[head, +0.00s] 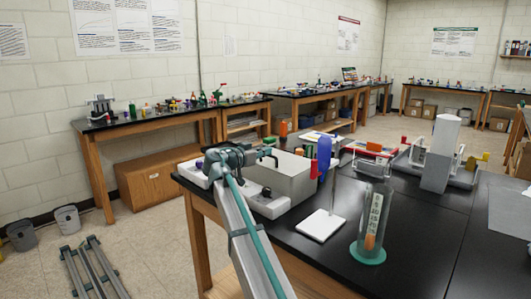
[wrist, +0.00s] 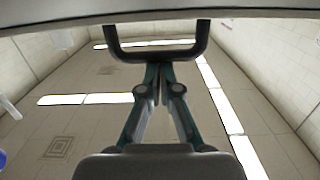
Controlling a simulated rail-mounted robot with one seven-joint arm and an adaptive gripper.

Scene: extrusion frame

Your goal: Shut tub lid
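A grey box-shaped tub (head: 283,178) stands on the black bench in the head view. A dark U-shaped handle (wrist: 157,54) juts from a pale grey panel (wrist: 60,16) at the top of the wrist view, probably the tub's lid. My gripper (wrist: 158,70) has its two fingers drawn together just below the middle of the handle bar. The bar runs across both fingertips, and I cannot tell if they touch it. My gripper (head: 240,155) also shows at the tub's left side in the head view. I cannot make out the lid's angle.
A blue paddle-shaped item (head: 324,155) and a white tile (head: 320,225) are right of the tub. A glass cylinder on a green base (head: 368,254) stands closer. A white instrument (head: 440,155) stands further right. The front right bench top is clear.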

